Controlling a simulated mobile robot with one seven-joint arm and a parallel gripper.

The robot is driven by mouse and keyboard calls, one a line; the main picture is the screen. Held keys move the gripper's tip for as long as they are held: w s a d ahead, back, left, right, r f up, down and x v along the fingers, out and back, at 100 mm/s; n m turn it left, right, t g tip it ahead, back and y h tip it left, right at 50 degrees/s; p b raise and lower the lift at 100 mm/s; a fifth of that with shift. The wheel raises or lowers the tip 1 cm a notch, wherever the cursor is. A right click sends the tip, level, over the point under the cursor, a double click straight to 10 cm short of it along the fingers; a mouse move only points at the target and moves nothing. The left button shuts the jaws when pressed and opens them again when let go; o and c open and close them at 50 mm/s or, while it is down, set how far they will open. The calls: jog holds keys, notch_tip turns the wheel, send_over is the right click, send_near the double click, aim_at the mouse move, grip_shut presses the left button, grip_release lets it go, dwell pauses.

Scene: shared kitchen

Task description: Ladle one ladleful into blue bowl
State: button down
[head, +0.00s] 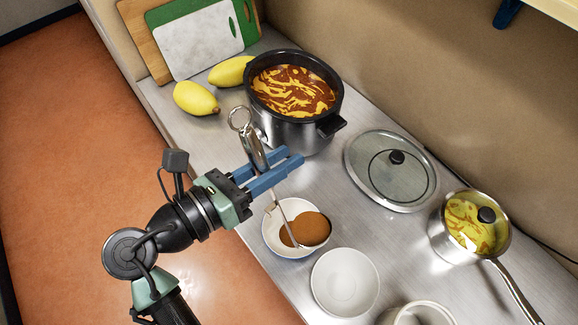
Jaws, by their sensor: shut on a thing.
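My gripper (293,160) has blue fingers and is shut on the handle of a metal ladle (254,148), whose ring end points up. The ladle slants down toward the blue bowl (270,238), which is white inside with a blue outer side. The ladle's lower end is at or inside this bowl; whether it touches the bottom cannot be told. Brown content (312,228) shows there; I cannot tell how much is in the ladle and how much in the bowl. The large pot (290,133) stands open behind the gripper, holding red-brown and yellow swirled soup.
A white bowl (345,283) sits right beside the blue bowl, with another white vessel (418,314) at the front edge.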

jog(key=w+a+f+n+p, duration=0.2)
jog(key=w+a+f+n, duration=0.1)
jog(key=w, duration=0.1)
jog(key=shift+w+a+f+h+p, duration=0.15)
jog(key=shift+w+a+h+p, duration=0.15)
jog(key=shift+a+p, duration=0.1)
dwell(0.4)
